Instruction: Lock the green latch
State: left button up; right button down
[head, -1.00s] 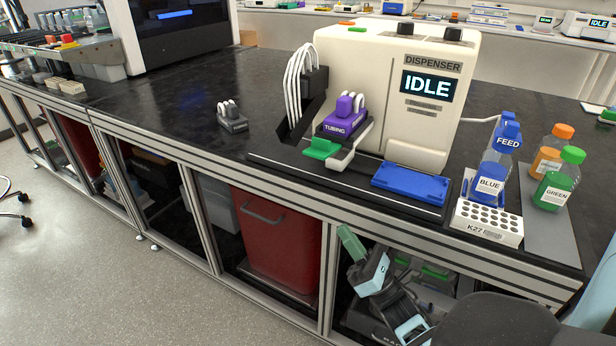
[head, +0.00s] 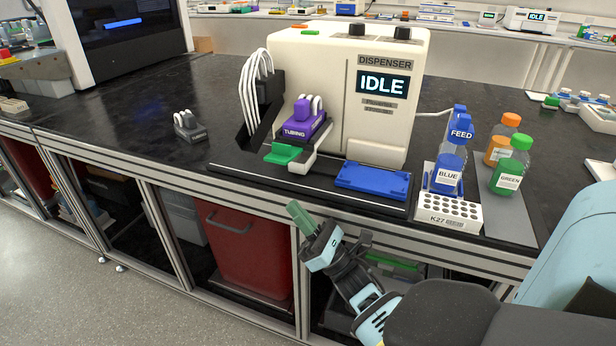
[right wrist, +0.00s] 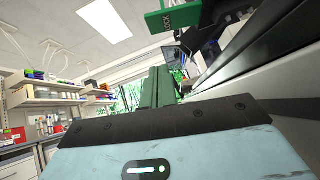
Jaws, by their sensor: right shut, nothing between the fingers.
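The green latch (head: 283,153) is a flat green tab at the front of the dispenser (head: 340,90), beside a pale lever and below the purple tubing cartridge (head: 305,122). In the right wrist view the latch (right wrist: 172,17) is at the top, with "LOCK" on its face. My right gripper (head: 297,212) has green fingers, shut and empty. It is in front of the bench edge, below the latch and apart from it. Its fingers also show in the right wrist view (right wrist: 157,88), pointing up below the latch. My left gripper is not in view.
A blue tray (head: 372,180) lies right of the latch on the dispenser's base. A white K27 rack (head: 448,212), a blue FEED bottle (head: 449,165), and orange and green-capped bottles stand further right. A small grey clip part (head: 188,127) sits left on the open black bench (head: 130,120).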

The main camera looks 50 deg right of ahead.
aim_at(270, 160)
jog(key=w+r, duration=0.1)
jog(key=r, duration=0.1)
jog(key=w+r+p, duration=0.1)
jog(key=r, duration=0.1)
jog(key=w+r+p, duration=0.1)
jog(key=r, duration=0.1)
jog(key=shift+w+a+r, duration=0.15)
jog(key=shift+w+r, duration=0.2)
jog(key=shift+r, duration=0.3)
